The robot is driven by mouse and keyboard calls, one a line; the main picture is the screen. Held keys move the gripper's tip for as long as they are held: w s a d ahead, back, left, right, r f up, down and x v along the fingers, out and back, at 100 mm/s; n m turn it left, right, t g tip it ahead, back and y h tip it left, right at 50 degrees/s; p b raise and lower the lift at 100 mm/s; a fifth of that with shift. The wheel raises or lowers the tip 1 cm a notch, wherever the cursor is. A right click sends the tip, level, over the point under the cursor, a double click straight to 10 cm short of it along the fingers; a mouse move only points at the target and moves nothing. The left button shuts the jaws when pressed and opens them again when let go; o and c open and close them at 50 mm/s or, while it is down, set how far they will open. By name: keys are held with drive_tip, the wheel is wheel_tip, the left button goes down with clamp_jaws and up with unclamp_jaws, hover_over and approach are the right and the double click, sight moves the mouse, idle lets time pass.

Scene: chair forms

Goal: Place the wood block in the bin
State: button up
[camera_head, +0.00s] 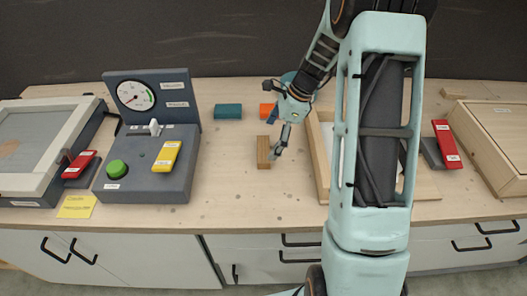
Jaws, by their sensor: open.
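A light brown wood block (263,153) stands or lies on the wooden worktop, left of my arm. My gripper (273,137) is open at the block's right side, with one finger reaching down close to the block's right edge. I cannot tell whether it touches the block. A wooden open-topped box (317,158), which may be the bin, is right of the gripper. My arm hides most of it.
A grey control panel (145,180) with a green button stands to the left. A wooden case (490,145) and a red-handled switch (447,143) are at right. Worktop in front of the block is clear.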

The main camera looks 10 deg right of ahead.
sight(263, 149)
drive_tip(key=x, duration=0.3)
drive_tip(key=shift+a+f, duration=0.25)
drive_tip(key=shift+a, duration=0.05)
drive_tip(key=c, duration=1.2)
drive_tip(key=shift+r, duration=0.1)
